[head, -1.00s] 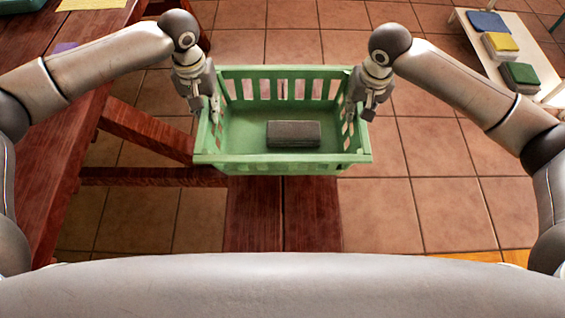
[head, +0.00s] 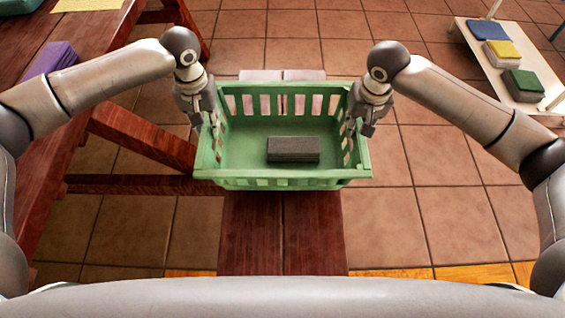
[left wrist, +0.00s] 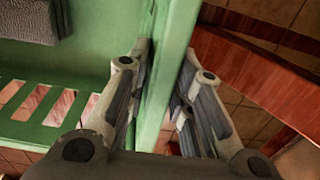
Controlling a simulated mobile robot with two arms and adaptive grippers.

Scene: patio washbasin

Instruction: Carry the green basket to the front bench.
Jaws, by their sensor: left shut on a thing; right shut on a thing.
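The green basket (head: 232,178) hangs upright between my two arms in the head view, with a dark grey block (head: 293,149) lying inside. My left gripper (head: 213,117) is shut on its left side wall, and my right gripper (head: 353,125) is shut on its right side wall. In the left wrist view the fingers of my left gripper (left wrist: 166,60) stand on both sides of the green rim. A dark red wooden bench (head: 283,235) runs beneath the basket, which hides its middle. I cannot tell whether the basket touches the bench.
A red wooden table (head: 95,55) with crossed legs stands at left, bearing a purple block (head: 50,60) and a yellow sheet (head: 88,4). A low pale shelf (head: 540,100) with blue, yellow and green folded pieces stands at right. Tiled floor between them is clear.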

